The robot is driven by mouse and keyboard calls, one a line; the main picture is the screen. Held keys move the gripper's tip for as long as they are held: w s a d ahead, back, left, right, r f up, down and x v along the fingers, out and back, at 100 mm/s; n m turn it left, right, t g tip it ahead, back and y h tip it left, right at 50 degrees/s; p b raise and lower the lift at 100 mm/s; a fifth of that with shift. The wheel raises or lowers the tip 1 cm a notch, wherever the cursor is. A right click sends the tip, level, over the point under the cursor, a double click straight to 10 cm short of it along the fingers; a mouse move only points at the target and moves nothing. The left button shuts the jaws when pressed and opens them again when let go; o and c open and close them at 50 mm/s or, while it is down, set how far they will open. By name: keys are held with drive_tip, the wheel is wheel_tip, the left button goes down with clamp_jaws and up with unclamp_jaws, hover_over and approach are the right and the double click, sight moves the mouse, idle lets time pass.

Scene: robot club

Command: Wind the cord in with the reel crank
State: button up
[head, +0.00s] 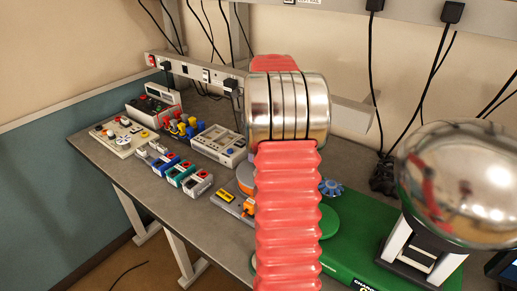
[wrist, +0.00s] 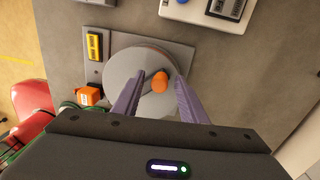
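The reel shows in the wrist view as a grey disc (wrist: 118,72) on a grey plate (wrist: 176,55) with a yellow label (wrist: 95,46). An orange crank knob (wrist: 160,82) stands near the disc's right edge. My gripper (wrist: 160,77) is open, its two purple fingers on either side of the knob with visible gaps. An orange block (wrist: 90,95) sits at the plate's lower left, with green cord (wrist: 70,105) beside it. In the head view my red arm hides most of the reel; part of its plate (head: 226,200) shows.
Several small devices, including a grey console (head: 219,145) and coloured modules (head: 182,172), crowd the bench left of my arm. Black cables hang behind. Bare bench (head: 150,185) shows along the front left.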

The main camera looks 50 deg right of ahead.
drive_tip(key=shift+r, duration=0.1)
drive_tip(key=shift+r, duration=0.25)
wheel_tip(320, 180, up, 13)
drive_tip(key=d, duration=0.1)
drive_tip(key=shift+d, duration=0.2)
drive_tip(key=shift+w, duration=0.15)
idle(0.6)
